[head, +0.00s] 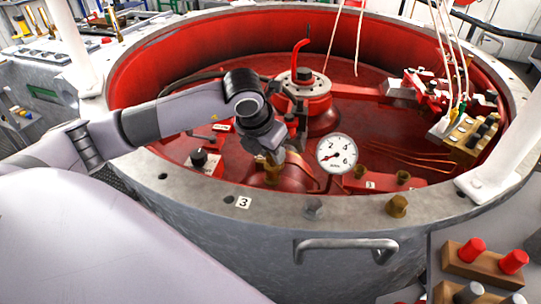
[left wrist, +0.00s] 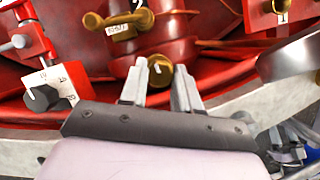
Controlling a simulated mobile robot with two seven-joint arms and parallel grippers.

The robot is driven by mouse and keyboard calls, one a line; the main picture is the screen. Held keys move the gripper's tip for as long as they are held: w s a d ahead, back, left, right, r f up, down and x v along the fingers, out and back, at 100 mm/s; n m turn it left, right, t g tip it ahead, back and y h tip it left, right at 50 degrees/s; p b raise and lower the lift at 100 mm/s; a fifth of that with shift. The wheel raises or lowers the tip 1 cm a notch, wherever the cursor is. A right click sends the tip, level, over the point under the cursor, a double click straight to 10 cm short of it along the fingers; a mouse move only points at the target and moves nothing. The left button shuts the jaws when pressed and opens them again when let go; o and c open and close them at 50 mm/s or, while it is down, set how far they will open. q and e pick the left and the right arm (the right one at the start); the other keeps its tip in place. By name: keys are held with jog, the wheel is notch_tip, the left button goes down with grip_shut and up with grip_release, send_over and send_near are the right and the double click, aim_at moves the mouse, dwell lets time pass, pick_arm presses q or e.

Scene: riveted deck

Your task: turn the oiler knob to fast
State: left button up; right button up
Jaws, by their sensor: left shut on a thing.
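A brass knob (left wrist: 160,72) with a dark round top and a pale pointer mark shows in the left wrist view; I take it to be the oiler knob. The two fingertips of my left gripper (left wrist: 159,86) stand on either side of it and are shut on it. In the head view my left gripper (head: 271,157) reaches down over the brass fitting (head: 272,175) inside the red basin's near side and hides the knob's top. I cannot read any fast or slow marking. My right gripper is in neither view.
A pressure gauge (head: 337,153) stands close right of my left gripper. A black knob (head: 198,158) on a red box with a numbered dial sits to its left. The grey basin rim (head: 180,192) runs in front. A red valve (head: 300,85) stands behind.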

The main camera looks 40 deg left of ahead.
pick_arm(q)
jog(key=shift+f+n+y+b, duration=0.1)
jog(key=shift+n+y+b, duration=0.3)
jog(key=shift+n, duration=0.5)
jog(key=shift+n+y+b, duration=0.5)
jog(key=shift+n+b, duration=0.1)
jog(key=shift+n, duration=0.8)
jog(key=shift+d, duration=0.1)
jog(key=o, duration=1)
jog(key=shift+o, duration=0.2)
jog(key=v, duration=0.7)
jog(key=shift+r+g, duration=0.2)
jog(key=shift+g, duration=0.1)
